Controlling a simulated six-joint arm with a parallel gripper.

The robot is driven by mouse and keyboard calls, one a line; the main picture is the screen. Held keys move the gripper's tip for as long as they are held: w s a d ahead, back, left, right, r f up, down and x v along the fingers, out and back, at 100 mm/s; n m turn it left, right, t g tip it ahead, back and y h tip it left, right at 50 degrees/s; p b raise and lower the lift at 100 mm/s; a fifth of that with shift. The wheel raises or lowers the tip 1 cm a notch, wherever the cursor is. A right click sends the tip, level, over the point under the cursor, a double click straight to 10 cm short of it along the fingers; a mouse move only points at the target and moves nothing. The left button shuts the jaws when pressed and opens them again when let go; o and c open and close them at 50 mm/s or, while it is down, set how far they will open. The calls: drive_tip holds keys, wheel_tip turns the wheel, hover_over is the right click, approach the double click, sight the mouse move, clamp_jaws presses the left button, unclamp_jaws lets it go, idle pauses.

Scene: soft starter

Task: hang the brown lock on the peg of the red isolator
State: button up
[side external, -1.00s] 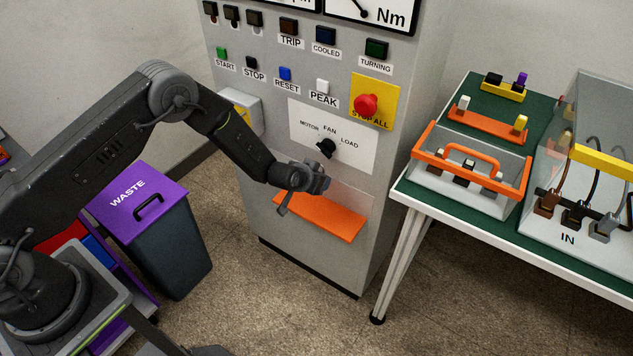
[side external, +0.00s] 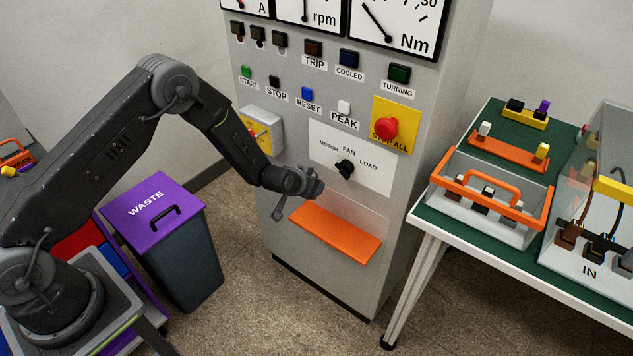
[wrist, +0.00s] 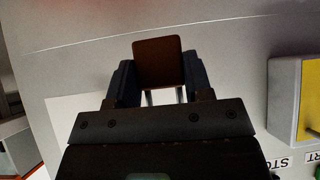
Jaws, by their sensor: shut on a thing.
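My gripper (side external: 307,184) is in front of the grey cabinet, just above the left end of the orange shelf. In the wrist view my gripper (wrist: 158,78) is shut on the brown lock (wrist: 157,62), a dark brown block between the two fingers. The lock cannot be made out in the side view. The isolator (side external: 262,130) is a grey box with a yellow face and a small red handle on the cabinet's left side, up and left of my gripper. Its box (wrist: 285,95) also shows at the right edge of the wrist view.
The orange shelf (side external: 336,234) juts from the cabinet below my gripper. A selector knob (side external: 345,169) and a red stop button (side external: 386,129) protrude from the cabinet front. A purple-lidded waste bin (side external: 155,207) stands to the left. The green-topped table (side external: 465,222) stands to the right.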

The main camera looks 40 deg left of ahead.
drive_tip(key=s+a+r+n+y, duration=0.1)
drive_tip(key=s+a+r, duration=0.2)
drive_tip(key=s+a, duration=0.2)
drive_tip(key=s+a+r+n+y, duration=0.1)
drive_tip(key=s+a+r, duration=0.3)
drive_tip(key=a, duration=0.8)
drive_tip(key=shift+s+r+n+g+y, duration=0.35)
drive_tip(key=shift+s+n, duration=0.45)
drive_tip(key=shift+s, duration=0.4)
drive_tip(key=shift+w+a+f, duration=0.1)
drive_tip(key=shift+w, duration=0.05)
drive_tip(key=w, duration=0.3)
drive_tip(key=w+f, duration=0.1)
drive_tip(key=w, duration=0.6)
drive_tip(key=shift+w+f, duration=0.1)
drive_tip(key=shift+f, duration=0.2)
